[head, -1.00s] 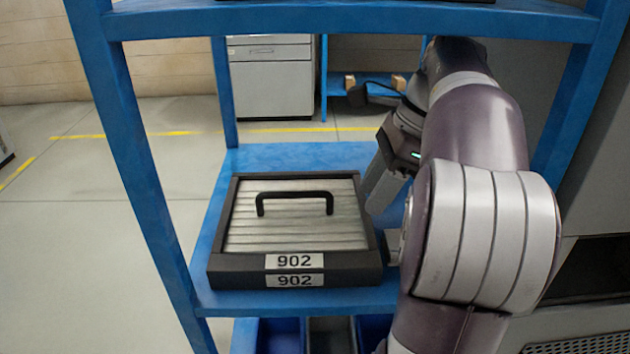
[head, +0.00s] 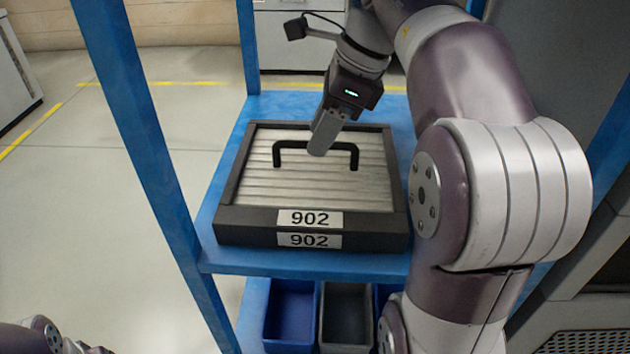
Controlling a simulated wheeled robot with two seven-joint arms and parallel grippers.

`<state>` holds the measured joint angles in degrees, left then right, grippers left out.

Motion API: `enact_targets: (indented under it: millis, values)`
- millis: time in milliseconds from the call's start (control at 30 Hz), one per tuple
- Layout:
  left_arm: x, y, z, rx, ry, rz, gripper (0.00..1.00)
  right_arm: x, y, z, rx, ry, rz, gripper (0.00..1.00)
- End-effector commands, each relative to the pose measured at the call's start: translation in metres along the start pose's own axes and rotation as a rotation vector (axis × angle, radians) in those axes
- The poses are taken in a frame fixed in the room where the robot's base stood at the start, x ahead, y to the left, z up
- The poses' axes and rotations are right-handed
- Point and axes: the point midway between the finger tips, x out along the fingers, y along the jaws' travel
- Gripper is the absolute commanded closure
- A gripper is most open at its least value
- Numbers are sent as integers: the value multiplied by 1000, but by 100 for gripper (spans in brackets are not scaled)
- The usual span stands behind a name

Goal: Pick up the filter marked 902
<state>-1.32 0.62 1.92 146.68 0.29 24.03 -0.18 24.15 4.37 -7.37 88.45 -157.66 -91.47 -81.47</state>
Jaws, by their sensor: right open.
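The filter marked 902 (head: 245,190) lies flat on a blue shelf (head: 225,256). It has a dark frame, a ribbed silver top and two white 902 labels, one above the other at the front. A black bar handle (head: 290,146) stands up from its top. My right gripper (head: 320,146) is open and points down at the middle of the handle. Its fingers hide part of the bar; I cannot tell whether they straddle it. My left gripper is not in view; only a piece of my left arm shows at the bottom left corner.
Blue posts (head: 135,120) of the rack rise at the left and behind. Blue and grey bins (head: 346,315) stand below the shelf. A grey cabinet (head: 290,40) stands at the back. The floor at left is clear.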

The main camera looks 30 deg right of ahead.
Motion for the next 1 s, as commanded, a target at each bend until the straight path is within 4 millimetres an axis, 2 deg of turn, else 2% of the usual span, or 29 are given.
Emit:
enact_targets:
  millis: [33,100,1000]
  values:
    - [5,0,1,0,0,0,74,7,0,-1,0,0,-1,56]
    - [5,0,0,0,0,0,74,8,0,-1,0,0,-1,56]
    - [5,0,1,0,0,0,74,12,0,-2,0,0,-1,56]
